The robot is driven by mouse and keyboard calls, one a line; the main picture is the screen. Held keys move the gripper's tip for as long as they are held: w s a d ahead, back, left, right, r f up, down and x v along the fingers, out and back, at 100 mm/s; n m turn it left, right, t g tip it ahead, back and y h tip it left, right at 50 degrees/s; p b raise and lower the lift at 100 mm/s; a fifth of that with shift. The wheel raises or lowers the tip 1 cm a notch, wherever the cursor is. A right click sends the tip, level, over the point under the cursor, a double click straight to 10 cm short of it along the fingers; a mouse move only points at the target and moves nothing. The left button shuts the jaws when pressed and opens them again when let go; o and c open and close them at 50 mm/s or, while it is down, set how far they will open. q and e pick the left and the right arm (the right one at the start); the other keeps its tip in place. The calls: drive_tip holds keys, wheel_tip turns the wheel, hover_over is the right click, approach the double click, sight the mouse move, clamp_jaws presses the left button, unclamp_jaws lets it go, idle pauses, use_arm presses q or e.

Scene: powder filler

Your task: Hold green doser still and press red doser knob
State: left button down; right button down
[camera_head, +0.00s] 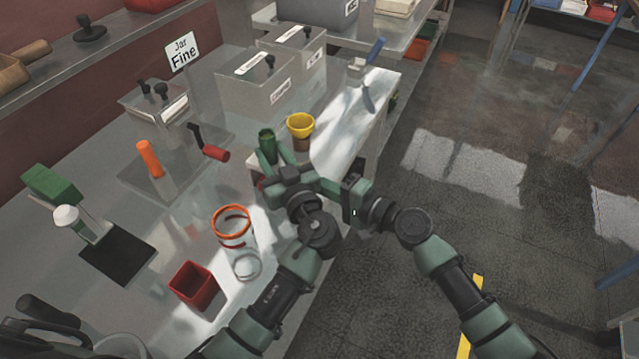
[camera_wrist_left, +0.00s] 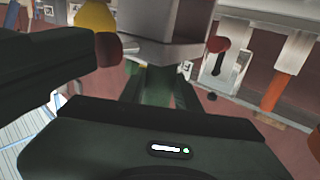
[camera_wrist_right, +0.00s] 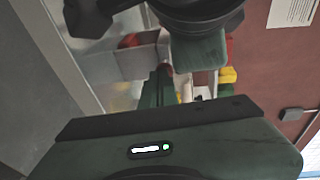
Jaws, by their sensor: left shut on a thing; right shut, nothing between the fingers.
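Lidded bins (camera_head: 255,83) stand behind. Open floor lies right.

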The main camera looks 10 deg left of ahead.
drive_tip(key=shift+s+x, duration=0.2)
drive_tip(key=shift+x, duration=1.05)
use_arm(q)
drive_tip(key=shift+d, duration=0.1)
use_arm(e)
drive_tip(key=shift+r, duration=0.2)
drive_tip(key=shift+s+d+f, duration=0.1)
drive_tip(key=shift+d, duration=0.05)
drive_tip(key=f+v, duration=0.1)
drive_tip(key=v, duration=1.2)
drive_tip(key=shift+d, duration=0.3)
drive_tip(key=shift+s, duration=0.15)
use_arm(q)
drive_tip(key=c, duration=0.9)
unclamp_jaws()
